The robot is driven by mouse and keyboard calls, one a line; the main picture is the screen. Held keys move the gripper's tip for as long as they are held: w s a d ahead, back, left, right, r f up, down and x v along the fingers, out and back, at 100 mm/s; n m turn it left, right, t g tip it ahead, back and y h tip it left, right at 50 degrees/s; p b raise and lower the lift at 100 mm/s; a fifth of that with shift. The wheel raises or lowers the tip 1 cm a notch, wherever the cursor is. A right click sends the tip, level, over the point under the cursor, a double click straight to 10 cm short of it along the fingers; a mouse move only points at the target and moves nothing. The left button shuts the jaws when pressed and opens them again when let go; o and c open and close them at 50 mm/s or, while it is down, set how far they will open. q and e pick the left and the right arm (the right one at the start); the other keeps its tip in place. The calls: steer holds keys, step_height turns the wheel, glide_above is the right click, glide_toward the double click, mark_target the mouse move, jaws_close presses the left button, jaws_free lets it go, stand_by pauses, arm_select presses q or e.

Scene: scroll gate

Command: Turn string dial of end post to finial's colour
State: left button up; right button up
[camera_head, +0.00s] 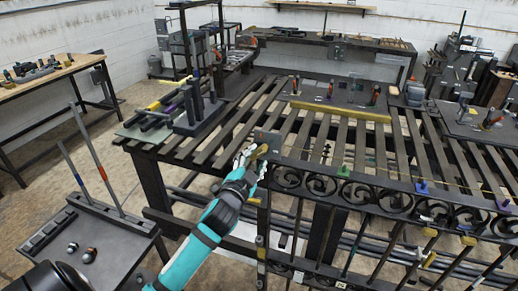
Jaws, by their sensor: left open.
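A black scroll gate (385,198) lies along the front of the slatted bench, its row of scrolls running to the right. A thin yellowish string (385,180) runs above the scrolls, with a green piece (343,171), a blue piece (421,186) and a purple piece (502,204) along it. My left gripper (256,154) is open at the gate's left end, by a small dark block (267,138) on the end post. A yellow-orange bit shows at its fingertips; I cannot tell whether they touch it. The dial's setting and the finial's colour are not clear. My right gripper is not in view.
The slatted bench (228,130) carries dark bars and a rack at its left and a yellow-edged tool tray (340,113) at the back. A grey cart (85,245) stands at the lower left.

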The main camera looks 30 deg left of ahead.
mark_target(258, 155)
arm_select(q)
steer(key=shift+p+x, duration=0.3)
steer(key=shift+x, duration=1.45)
steer(key=shift+d, duration=0.1)
jaws_close()
